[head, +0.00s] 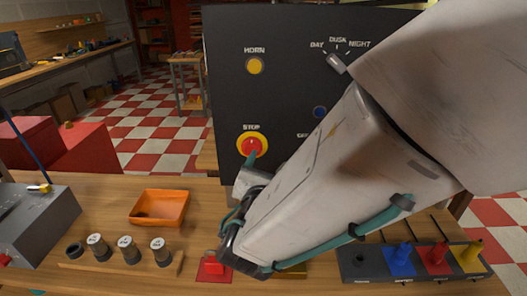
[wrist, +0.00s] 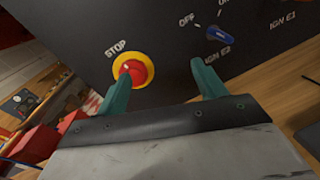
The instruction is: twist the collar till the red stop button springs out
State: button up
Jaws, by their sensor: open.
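The red stop button (head: 254,145) sits inside a yellow ring (head: 241,138) on the dark upright panel, below the word STOP. In the wrist view the red button (wrist: 132,70) and yellow ring (wrist: 147,65) lie just right of my left finger's tip, which overlaps their lower left edge. My gripper (wrist: 160,70) is open with teal fingers and nothing between them but panel and part of the ring. In the head view my gripper (head: 252,160) is just below the button, with one fingertip over its lower part. I cannot tell whether it touches.
A blue switch (wrist: 220,33) marked IGN E2 is beyond the right finger. A yellow HORN button (head: 255,66) and a DAY/DUSK/NIGHT knob (head: 336,63) are higher on the panel. An orange tray (head: 160,207) and several cylinders stand on the wooden bench.

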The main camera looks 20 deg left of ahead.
aim_at(251, 151)
jog(key=s+a+f+n+y, duration=0.1)
jog(key=s+a+n+y, duration=0.1)
jog(key=a, duration=0.3)
jog(key=shift+y, duration=0.4)
jog(key=x, duration=0.6)
jog(key=shift+d+f, duration=0.2)
jog(key=shift+f, duration=0.1)
jog(key=shift+w+a, duration=0.15)
jog(key=shift+w, duration=0.6)
jog(key=c, duration=1)
